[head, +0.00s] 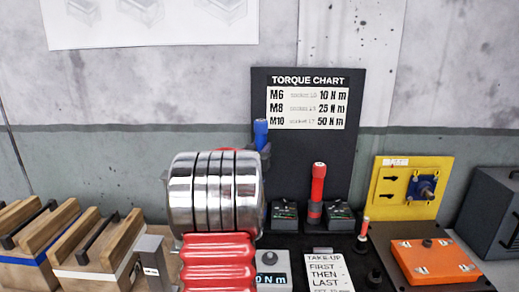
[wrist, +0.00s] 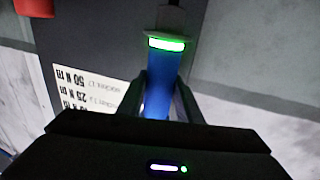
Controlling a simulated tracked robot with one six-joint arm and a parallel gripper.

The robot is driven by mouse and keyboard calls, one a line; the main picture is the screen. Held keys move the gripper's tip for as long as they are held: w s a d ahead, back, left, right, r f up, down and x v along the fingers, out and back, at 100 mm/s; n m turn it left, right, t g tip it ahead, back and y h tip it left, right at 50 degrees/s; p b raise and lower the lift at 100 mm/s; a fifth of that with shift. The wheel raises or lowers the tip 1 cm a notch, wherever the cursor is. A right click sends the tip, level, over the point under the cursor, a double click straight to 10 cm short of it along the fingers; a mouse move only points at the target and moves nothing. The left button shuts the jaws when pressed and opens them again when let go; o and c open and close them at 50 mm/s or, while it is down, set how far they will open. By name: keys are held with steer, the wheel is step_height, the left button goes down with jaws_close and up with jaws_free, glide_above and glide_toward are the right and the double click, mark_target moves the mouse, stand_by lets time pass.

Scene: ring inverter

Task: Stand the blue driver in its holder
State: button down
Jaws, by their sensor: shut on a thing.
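The blue driver (head: 261,128) is upright in the head view, in front of the left edge of the torque chart. Its lower part is hidden behind my arm. In the wrist view my gripper (wrist: 163,88) is shut around the blue handle (wrist: 160,70), a finger on each side. A lit green band and a grey collar show beyond the fingers. A red driver (head: 318,185) stands upright right of centre, between two small dark blocks (head: 285,215) (head: 340,216). I cannot tell which fixture is the blue driver's holder; it may be behind my arm.
The torque chart board (head: 360,130) stands behind the drivers. A small display (head: 271,280) and a white note card (head: 327,272) are in front. A yellow panel (head: 400,190), an orange plate (head: 430,262) and a dark box (head: 495,210) are at right; wooden blocks (head: 95,250) at left.

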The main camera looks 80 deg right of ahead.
steer(key=shift+w+f, duration=0.1)
steer(key=shift+f, duration=2.05)
step_height(320, 180, down, 12)
steer(key=shift+f, duration=0.15)
stand_by(0.6)
steer(key=c, duration=1.2)
jaws_free()
steer(key=shift+f, duration=0.1)
steer(key=a, duration=1.4)
steer(key=shift+w, duration=0.25)
steer(key=shift+d, duration=0.1)
